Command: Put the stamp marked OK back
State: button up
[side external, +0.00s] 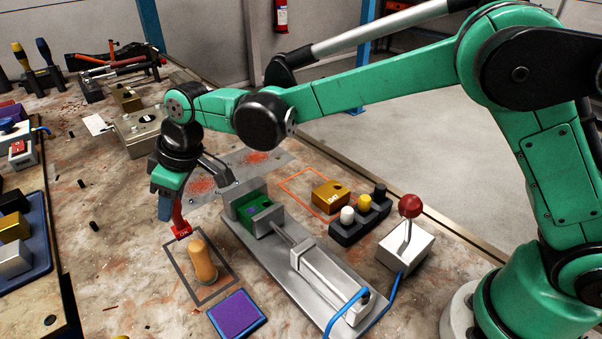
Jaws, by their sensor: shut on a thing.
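My gripper (173,208) hangs at the left of the vise. It is shut on a red stamp (181,231), whose block end points down and carries small pale marks like letters, too small to read surely. The stamp is close to the far left corner of a dark outlined rectangle (225,258) on the bench; I cannot tell if it touches the bench. A wooden round-topped piece (203,261) stands upright inside that outline, just right of the red stamp. A purple ink pad (237,312) in a blue frame lies in front of the outline.
A grey vise (325,285) holding a green part (253,213) stands right of the outline. Beyond it are a gold block (330,195), a button box (358,217) and a red-knobbed lever box (405,247). A blue tray (38,280) sits left. Bench between is mostly clear.

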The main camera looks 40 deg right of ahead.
aim_at(180, 205)
jog(key=shift+f, duration=1.8)
jog(key=shift+f, duration=0.1)
jog(key=o, duration=1)
jog(key=v, duration=1.2)
jog(key=s+d+f+m+t+h, duration=0.1)
jog(key=s+d+m, duration=0.3)
jog(key=d, duration=0.6)
jog(key=s+d+f+m+t+h, duration=0.1)
jog(key=s+d+m+t+h, duration=0.1)
jog(key=s+d+m, duration=0.3)
jog(key=s+d+t, duration=0.1)
jog(key=s+d, duration=0.2)
jog(key=d, duration=0.2)
jog(key=shift+s+f, duration=0.2)
jog(key=shift+f, duration=0.05)
